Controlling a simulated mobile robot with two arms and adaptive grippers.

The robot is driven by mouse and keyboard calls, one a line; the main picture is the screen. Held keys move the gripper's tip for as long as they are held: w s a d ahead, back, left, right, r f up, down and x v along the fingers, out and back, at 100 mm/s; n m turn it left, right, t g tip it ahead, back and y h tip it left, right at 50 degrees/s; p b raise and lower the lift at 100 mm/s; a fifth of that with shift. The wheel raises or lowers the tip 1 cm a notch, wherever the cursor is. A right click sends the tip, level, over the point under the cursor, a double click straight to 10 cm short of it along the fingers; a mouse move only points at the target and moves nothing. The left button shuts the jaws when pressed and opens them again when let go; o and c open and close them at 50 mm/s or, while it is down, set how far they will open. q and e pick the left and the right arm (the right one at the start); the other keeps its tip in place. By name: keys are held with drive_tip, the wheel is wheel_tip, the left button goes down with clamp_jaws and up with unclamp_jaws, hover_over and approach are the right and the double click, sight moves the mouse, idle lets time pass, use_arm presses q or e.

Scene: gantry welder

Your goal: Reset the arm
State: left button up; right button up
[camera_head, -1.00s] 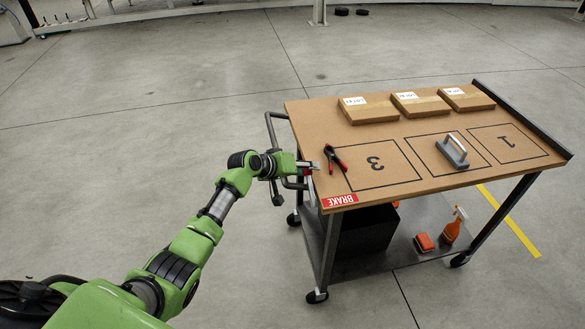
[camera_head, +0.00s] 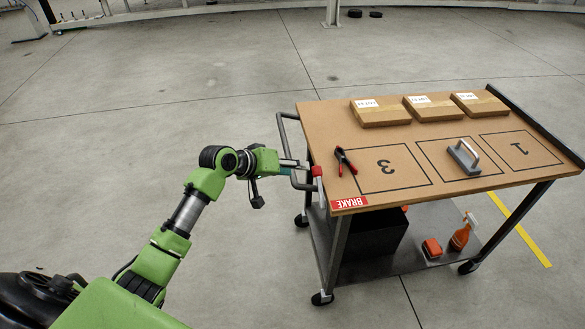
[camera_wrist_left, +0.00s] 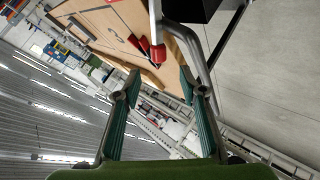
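My left gripper (camera_head: 298,166) is at the left end of a wooden-topped cart (camera_head: 400,140), beside its grey push handle (camera_head: 284,135). In the left wrist view my left gripper (camera_wrist_left: 160,88) has its two fingers spread with nothing between them. A red-tipped brake lever (camera_head: 317,171) stands at the cart's corner, just past the fingertips. The lever's red knob (camera_wrist_left: 157,53) also shows ahead of the fingers, apart from them. A red BRAKE label (camera_head: 349,202) is on the cart top near that corner. My right gripper is not in view.
On the cart top are red-and-black pliers (camera_head: 345,161), a grey block with a handle (camera_head: 464,156) and three cardboard boxes at the back, one at left (camera_head: 380,112). The lower shelf holds a black box (camera_head: 375,235) and an orange spray bottle (camera_head: 461,237). Floor left of the cart is clear.

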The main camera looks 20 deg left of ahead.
use_arm(q)
drive_tip(key=s+d+f+m+g+y, duration=0.15)
drive_tip(key=s+d+f, duration=0.3)
drive_tip(key=s, duration=0.45)
drive_tip(key=s+d+f+m+g, duration=0.25)
drive_tip(key=s+f, duration=0.35)
drive_tip(key=s, duration=0.3)
drive_tip(key=s+r+m+g+y, duration=0.1)
drive_tip(key=s+m+g+y, duration=0.15)
drive_tip(key=s, duration=1.75)
wheel_tip(320, 180, down, 28)
drive_tip(key=s+b, duration=0.1)
drive_tip(key=b, duration=0.1)
drive_tip(key=s+a+f+g+y+b, duration=0.1)
drive_tip(key=s+a+f+g, duration=0.1)
drive_tip(key=s+f, duration=1.5)
drive_tip(key=shift+s+a+f+b, duration=0.15)
drive_tip(key=shift+a+f+b, duration=0.2)
drive_tip(key=shift+a+f, duration=0.3)
